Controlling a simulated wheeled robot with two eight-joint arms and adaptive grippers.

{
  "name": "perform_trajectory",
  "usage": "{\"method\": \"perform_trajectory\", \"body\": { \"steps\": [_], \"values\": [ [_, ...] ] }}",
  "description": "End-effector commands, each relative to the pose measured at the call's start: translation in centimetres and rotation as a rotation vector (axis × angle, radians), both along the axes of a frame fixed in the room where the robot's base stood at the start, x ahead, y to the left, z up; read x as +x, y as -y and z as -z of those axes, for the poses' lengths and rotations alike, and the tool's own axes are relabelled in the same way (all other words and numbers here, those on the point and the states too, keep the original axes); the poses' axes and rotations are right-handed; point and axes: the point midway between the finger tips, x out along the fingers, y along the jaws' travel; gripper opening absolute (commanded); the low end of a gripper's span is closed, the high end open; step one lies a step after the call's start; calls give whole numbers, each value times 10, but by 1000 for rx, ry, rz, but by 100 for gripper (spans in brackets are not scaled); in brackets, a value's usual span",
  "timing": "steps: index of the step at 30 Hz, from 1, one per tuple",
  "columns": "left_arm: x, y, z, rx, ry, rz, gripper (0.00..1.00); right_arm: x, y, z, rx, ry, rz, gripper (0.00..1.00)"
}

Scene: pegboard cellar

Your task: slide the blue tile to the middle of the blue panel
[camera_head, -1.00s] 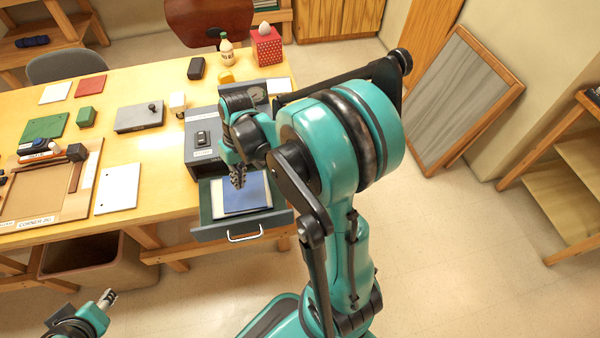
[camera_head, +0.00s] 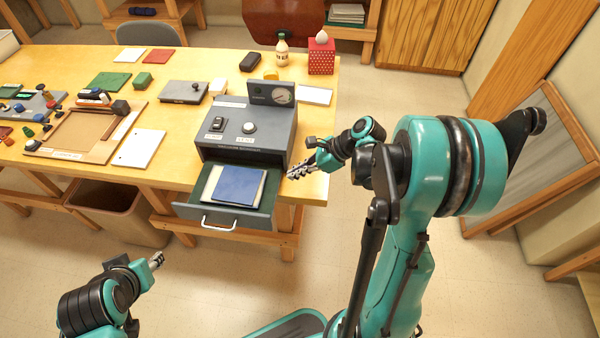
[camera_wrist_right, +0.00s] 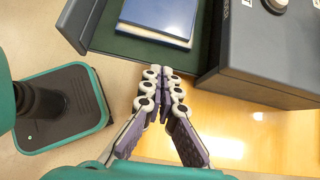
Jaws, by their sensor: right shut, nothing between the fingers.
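A flat blue piece (camera_head: 239,186) lies on a paler sheet in the open drawer (camera_head: 222,217) of a grey instrument box. It also shows in the right wrist view (camera_wrist_right: 158,14). I cannot tell whether it is the task's blue tile or blue panel. My left gripper (camera_head: 158,260) is low in front of the table.
The grey instrument box (camera_head: 248,130) stands at the table's right end, with a dial on top. A white sheet (camera_head: 139,148), a green panel (camera_head: 108,81) and a green block (camera_head: 143,79) lie to its left. A brown bin (camera_head: 118,208) stands below. Floor in front is open.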

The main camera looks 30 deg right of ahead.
Motion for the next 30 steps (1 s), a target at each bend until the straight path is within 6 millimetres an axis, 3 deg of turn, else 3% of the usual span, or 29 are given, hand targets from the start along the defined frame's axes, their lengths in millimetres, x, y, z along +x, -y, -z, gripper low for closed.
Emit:
{"method": "perform_trajectory", "body": {
  "steps": [1,8,18,30],
  "values": [
    [0,0,8,0,0,0,40,4,-8,12,0,1,-5,0],
    [0,0,26,0,0,0,40,22,-37,47,-2,1,-6,0],
    [0,0,34,0,0,0,40,42,-69,44,-1,0,-4,0],
    [0,0,34,0,0,0,40,44,-72,43,-2,1,-1,0]
  ]
}}
